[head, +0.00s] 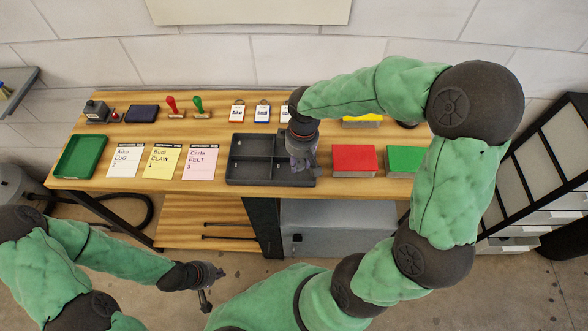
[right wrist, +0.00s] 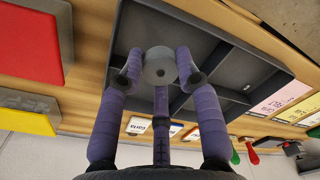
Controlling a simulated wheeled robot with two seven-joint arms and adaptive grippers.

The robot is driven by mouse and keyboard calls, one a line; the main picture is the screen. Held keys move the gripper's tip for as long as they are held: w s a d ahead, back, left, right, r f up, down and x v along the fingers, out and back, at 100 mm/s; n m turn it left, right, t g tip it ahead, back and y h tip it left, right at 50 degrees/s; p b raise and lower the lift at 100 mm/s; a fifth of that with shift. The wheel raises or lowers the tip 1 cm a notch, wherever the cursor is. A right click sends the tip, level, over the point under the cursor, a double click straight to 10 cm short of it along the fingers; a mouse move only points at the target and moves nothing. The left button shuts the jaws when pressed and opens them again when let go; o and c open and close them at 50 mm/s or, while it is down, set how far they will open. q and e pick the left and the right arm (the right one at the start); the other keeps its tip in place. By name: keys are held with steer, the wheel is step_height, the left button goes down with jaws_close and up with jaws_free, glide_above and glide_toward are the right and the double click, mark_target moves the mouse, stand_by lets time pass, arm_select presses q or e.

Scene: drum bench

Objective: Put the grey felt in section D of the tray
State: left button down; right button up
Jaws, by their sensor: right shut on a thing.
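The dark grey tray (head: 232,172) lies on the wooden bench, split by dividers into sections. It also fills the middle of the right wrist view (right wrist: 205,35). My right gripper (head: 301,160) is over the tray's right part. The felt is hidden behind the gripper in the head view. No section letters are readable. My left gripper (head: 208,286) hangs empty before the bench, its fingers spread.
A red block (head: 354,159) and a green block (head: 404,160) stand right of the tray, a yellow one (head: 361,121) behind. Three written cards (head: 160,161) and a green tray (head: 80,157) lie left. Stamps (head: 173,106) and name tags (head: 262,112) line the back.

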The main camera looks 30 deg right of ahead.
steer(key=shift+w+a+f, duration=0.4)
steer(key=shift+f, duration=0.3)
steer(key=shift+w+a+f+b, duration=0.15)
steer(key=shift+f+b, duration=0.6)
steer(key=shift+f, duration=0.95)
steer(key=shift+o, duration=0.2)
steer(key=shift+f, duration=0.2)
steer(key=o, duration=0.7)
steer(key=shift+c, duration=0.2)
steer(key=r+p, duration=0.1)
steer(key=r, duration=0.5)
steer(key=r+p, duration=0.2)
steer(key=r, duration=0.4)
steer(key=shift+s+d+r, duration=0.2)
